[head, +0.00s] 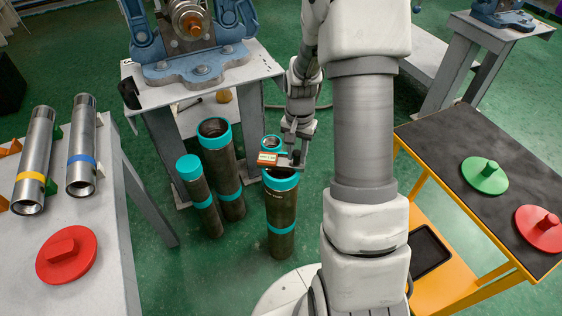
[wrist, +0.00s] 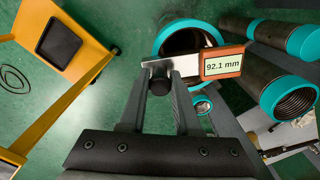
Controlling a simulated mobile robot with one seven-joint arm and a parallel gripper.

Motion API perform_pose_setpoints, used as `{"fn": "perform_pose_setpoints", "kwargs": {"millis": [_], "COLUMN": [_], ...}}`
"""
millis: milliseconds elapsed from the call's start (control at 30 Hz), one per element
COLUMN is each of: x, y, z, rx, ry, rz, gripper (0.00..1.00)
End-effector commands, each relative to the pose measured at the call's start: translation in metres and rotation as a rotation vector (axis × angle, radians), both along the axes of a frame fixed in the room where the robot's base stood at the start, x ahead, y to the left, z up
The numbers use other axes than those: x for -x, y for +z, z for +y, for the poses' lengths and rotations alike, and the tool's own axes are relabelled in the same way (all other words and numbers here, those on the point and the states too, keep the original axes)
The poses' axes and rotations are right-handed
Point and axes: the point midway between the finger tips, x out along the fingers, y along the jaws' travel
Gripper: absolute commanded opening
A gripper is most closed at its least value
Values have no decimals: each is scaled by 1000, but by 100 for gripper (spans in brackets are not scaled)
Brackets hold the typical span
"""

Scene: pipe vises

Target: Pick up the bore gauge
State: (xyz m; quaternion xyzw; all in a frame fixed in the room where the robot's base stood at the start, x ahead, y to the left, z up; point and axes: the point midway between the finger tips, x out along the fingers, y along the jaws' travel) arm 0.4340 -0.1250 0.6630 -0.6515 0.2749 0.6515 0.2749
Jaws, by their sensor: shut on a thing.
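The bore gauge is an orange-red block (head: 268,158) with a pale display and a light metal bar. In the wrist view its display (wrist: 222,66) reads 92.1 mm. My gripper (wrist: 161,82) is shut on the gauge at the bar end, with a dark piece between the fingers. In the head view my gripper (head: 294,150) holds the gauge at the top of a dark standing pipe (head: 281,215) with teal bands. The gauge overlaps that pipe's open mouth (wrist: 182,42) in the wrist view. I cannot tell whether they touch.
Other teal-banded pipes (head: 226,180) stand close to the left. A left table (head: 110,230) bears two steel pipes and a red lidded disc (head: 66,256). A blue vise (head: 195,65) stands behind. A yellow-framed dark-topped table (head: 450,160) with green and red discs is at the right.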

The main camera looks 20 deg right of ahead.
Motion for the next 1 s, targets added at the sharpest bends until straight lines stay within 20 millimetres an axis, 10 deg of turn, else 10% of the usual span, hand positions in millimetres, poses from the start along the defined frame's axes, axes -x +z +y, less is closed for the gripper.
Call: {"fn": "perform_pose_setpoints", "kwargs": {"millis": [567, 1000], "x": [-1, 21], "y": [6, 63], "z": [0, -21], "rx": [0, 1], "ry": [0, -6], "rz": [-3, -3], "gripper": [0, 0]}}
